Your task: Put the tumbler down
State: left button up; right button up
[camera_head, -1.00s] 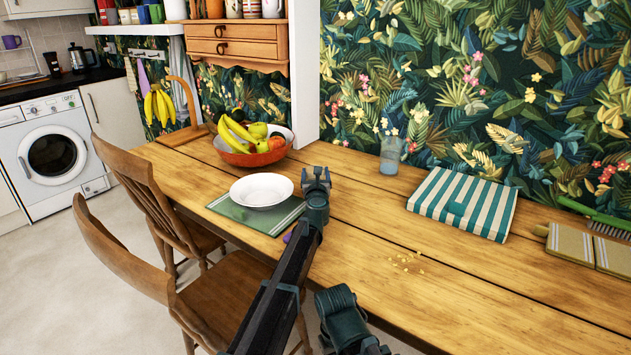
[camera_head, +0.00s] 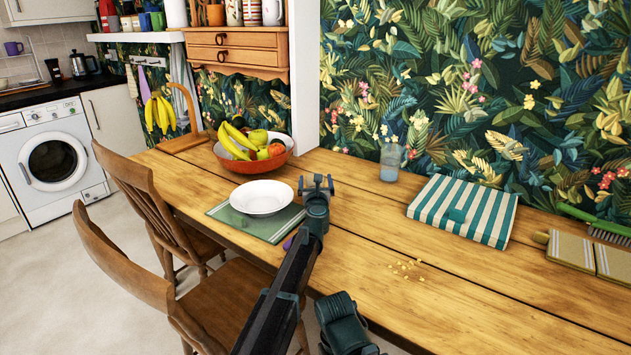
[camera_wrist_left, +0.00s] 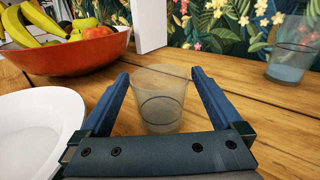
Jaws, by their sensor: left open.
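A clear tumbler (camera_wrist_left: 160,98) is upright on the wooden table in the left wrist view, between the fingers of my left gripper (camera_wrist_left: 160,76). The fingers are open, one on each side, with a narrow gap at the left; whether the right finger touches it is hard to tell. In the head view my left gripper (camera_head: 316,184) is over the table, just right of the white plate, and the tumbler between its fingers cannot be made out. My right gripper is not recognisable in either view.
A white plate (camera_head: 262,197) on a green mat (camera_head: 232,218) and an orange fruit bowl (camera_head: 240,163) are left of the gripper. Another glass (camera_head: 390,163) stands by the wall, also in the wrist view (camera_wrist_left: 291,52).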

pick_arm(q)
jog(key=s, duration=1.1)
jog(key=shift+s+d, duration=0.1)
jog(key=shift+s, duration=0.2)
